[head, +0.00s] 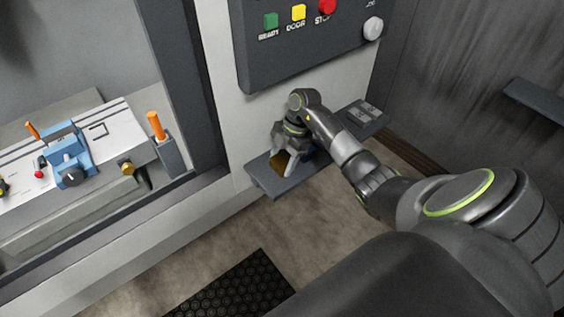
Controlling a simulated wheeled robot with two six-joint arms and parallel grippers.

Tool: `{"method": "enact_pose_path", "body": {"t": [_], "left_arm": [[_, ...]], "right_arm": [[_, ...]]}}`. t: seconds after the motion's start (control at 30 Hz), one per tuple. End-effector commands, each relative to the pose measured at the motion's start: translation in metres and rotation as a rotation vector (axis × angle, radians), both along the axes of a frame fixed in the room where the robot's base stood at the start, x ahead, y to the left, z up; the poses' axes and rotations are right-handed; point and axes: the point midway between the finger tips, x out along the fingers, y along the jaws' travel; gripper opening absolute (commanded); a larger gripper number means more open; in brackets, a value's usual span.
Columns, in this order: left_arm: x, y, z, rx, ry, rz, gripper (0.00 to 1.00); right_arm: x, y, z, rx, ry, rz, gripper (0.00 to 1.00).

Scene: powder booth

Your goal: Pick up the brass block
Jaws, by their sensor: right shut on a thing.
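The brass block (278,161) shows as a small golden-brown piece at the jaws of my right gripper (284,160). The gripper points down over the grey shelf (262,178) on the machine's front, below the control panel. Its jaws are shut on the block, and fingers hide part of it. I cannot tell whether the block still touches the shelf. My left gripper is not in view.
The dark control panel (290,60) with green, yellow and red buttons hangs above the shelf. At left, an open bay holds a blue vise (68,160) and orange-handled parts. A black mat (228,290) lies on the floor.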

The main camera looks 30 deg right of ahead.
Motion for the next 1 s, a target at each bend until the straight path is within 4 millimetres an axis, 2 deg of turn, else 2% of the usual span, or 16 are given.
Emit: {"method": "enact_pose_path", "body": {"t": [0.3,0.6,0.87,1.0], "left_arm": [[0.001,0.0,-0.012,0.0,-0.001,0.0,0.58],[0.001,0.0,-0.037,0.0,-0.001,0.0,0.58],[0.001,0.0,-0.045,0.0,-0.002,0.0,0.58],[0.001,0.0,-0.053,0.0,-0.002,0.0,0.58]], "right_arm": [[-0.004,-0.001,0.006,-0.002,-0.003,0.001,0.23],[-0.003,-0.001,0.071,-0.004,-0.008,0.003,0.23],[-0.052,-0.006,0.067,-0.006,0.0,0.0,0.23],[-0.086,-0.009,0.066,-0.008,0.001,0.002,0.23]]}}
